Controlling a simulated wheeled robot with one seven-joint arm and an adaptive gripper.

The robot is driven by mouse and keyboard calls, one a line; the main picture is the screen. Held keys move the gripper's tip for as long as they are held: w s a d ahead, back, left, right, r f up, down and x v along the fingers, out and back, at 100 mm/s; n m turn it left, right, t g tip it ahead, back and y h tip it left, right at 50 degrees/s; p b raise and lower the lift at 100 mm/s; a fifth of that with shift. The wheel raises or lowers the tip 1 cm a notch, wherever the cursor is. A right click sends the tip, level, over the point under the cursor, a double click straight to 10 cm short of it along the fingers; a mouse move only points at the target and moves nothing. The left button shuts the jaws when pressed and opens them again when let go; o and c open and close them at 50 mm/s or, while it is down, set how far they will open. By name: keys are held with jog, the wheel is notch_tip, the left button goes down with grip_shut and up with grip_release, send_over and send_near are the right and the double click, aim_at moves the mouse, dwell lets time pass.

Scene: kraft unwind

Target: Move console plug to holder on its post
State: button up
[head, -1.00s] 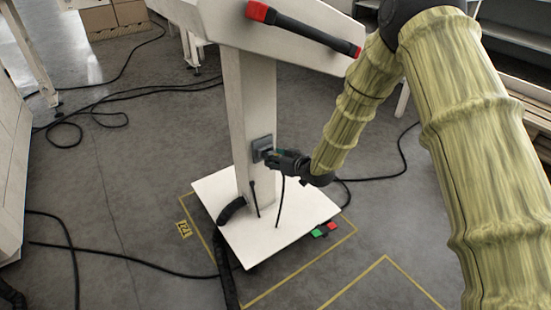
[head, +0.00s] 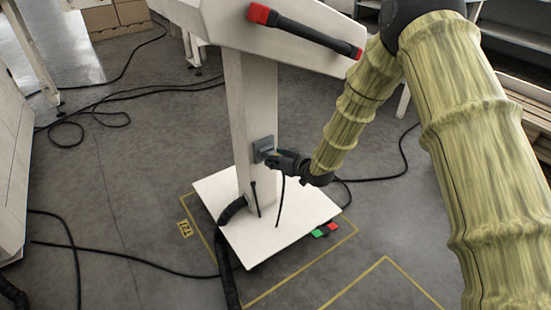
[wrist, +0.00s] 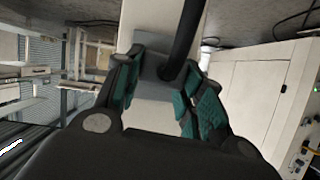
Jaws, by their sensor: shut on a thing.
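The white console post (head: 252,105) stands on a white base plate (head: 285,225). A grey holder (head: 262,143) is fixed to the post's side. My gripper (head: 272,157) is right at the holder, close to its front face. In the wrist view my gripper (wrist: 162,85) has its teal-padded fingers on both sides of a grey block (wrist: 153,67), with the white post behind. A black cable (wrist: 186,35) runs to this spot between the fingers; in the head view it hangs down below my gripper. The plug body is mostly hidden, and I cannot tell whether it is seated.
The console top (head: 225,25) with a red-ended black bar (head: 310,35) overhangs the post. A red and green pedal box (head: 325,230) lies beside the base plate. Black cables cross the floor at left and right. Yellow floor lines surround the base.

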jog(key=o, duration=1.3)
